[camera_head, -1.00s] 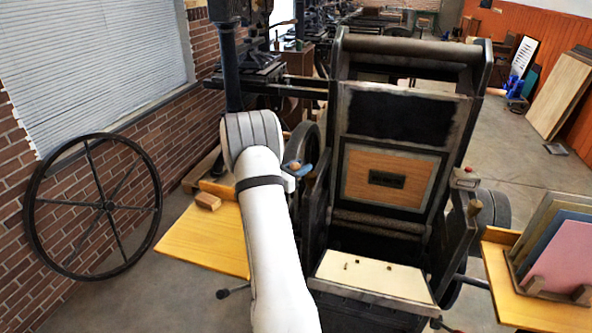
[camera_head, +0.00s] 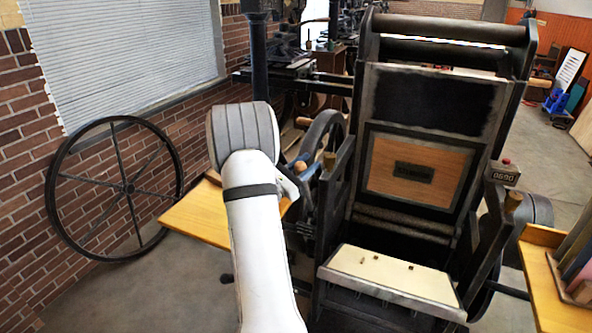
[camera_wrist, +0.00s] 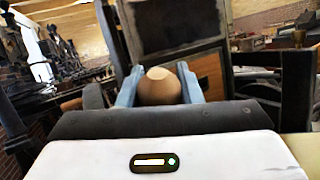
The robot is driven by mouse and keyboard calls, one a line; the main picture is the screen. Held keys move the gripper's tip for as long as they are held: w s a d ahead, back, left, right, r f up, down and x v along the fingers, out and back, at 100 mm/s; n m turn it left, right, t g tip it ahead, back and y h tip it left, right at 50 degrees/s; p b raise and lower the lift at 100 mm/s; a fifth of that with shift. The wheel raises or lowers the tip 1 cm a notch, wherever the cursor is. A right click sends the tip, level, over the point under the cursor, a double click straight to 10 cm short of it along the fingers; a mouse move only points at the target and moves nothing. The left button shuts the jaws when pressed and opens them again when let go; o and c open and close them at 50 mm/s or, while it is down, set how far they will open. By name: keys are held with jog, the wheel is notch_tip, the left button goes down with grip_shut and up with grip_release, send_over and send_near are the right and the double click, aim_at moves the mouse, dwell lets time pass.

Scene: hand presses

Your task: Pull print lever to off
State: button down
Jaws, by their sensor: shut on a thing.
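The press (camera_head: 428,165) stands right of centre in the head view, with a dark upright frame, a wooden panel and a cream board. A round wooden knob (camera_wrist: 160,88), which looks like the end of the print lever, sits between the pale blue fingers of my gripper (camera_wrist: 158,84) in the wrist view. The fingers are shut on it from both sides. In the head view my gripper (camera_head: 304,173) is mostly hidden behind my white arm, at the press's left side. The lever's shaft is hidden.
A large spoked wheel (camera_head: 127,187) leans against the brick wall at left. A wooden side table (camera_head: 205,228) lies behind my arm. Another table (camera_head: 552,298) with upright boards stands at right. A small box with a red button (camera_head: 504,173) is on the press's right side.

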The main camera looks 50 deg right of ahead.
jog(key=shift+s+a+f, duration=0.2)
jog(key=shift+a+f, duration=0.05)
jog(key=c, duration=1.2)
grip_release()
jog(key=shift+r, duration=0.1)
jog(key=shift+o, duration=0.8)
jog(key=shift+w, duration=0.1)
jog(key=b+v, duration=0.1)
jog(key=v, duration=0.6)
jog(key=shift+b, duration=0.4)
jog(key=shift+w+a+f, duration=0.15)
jog(key=shift+a+f, duration=0.05)
jog(key=shift+a, duration=0.2)
jog(key=shift+c, duration=0.3)
